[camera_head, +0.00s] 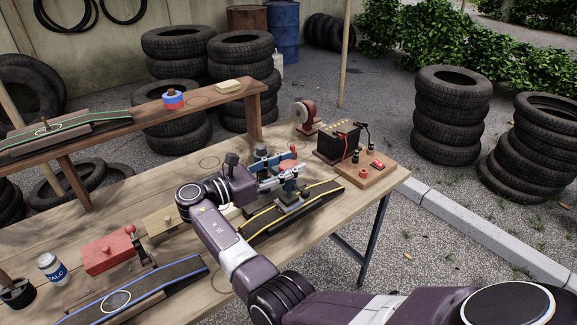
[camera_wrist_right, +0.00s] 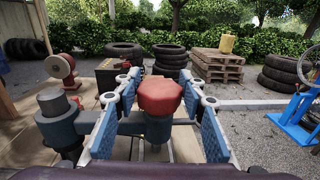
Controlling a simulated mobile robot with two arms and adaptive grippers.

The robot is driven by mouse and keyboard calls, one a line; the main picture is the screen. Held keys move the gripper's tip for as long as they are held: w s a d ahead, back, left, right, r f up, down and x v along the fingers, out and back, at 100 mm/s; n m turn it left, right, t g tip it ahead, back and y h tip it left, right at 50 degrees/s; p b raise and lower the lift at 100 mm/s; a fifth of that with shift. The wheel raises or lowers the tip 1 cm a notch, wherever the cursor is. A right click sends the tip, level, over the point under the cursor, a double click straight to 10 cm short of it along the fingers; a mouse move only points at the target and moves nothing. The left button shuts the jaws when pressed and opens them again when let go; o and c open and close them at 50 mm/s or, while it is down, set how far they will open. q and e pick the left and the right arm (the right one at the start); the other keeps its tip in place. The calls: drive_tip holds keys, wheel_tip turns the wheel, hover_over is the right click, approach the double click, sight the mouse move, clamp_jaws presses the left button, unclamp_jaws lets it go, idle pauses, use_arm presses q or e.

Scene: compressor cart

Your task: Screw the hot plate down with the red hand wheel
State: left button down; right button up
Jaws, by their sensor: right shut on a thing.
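The red hand wheel (camera_wrist_right: 160,96) is large in the right wrist view, on top of a dark blue-grey clamp (camera_wrist_right: 60,122). My right gripper (camera_wrist_right: 160,105) has its blue-padded fingers on either side of the wheel and is shut on it. In the head view the wheel (camera_head: 288,164) shows partly behind the fingers of my right gripper (camera_head: 284,174). Below it, a grey block that looks like the hot plate (camera_head: 291,203) rests on a yellow-edged black tube strip (camera_head: 262,222). Whether the plate presses on the strip is hard to tell. My left gripper is out of view.
A black battery on a wooden board (camera_head: 377,177) stands right of the clamp, near the table's end. A red-and-grey wheel tool (camera_head: 306,116) stands behind. A red box (camera_head: 107,253), a talc bottle (camera_head: 51,268) and a blue-edged strip (camera_head: 185,267) lie at left.

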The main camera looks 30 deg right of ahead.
sight(280, 168)
drive_tip(key=o, duration=1.2)
drive_tip(key=a, duration=0.7)
drive_tip(key=shift+a, duration=0.2)
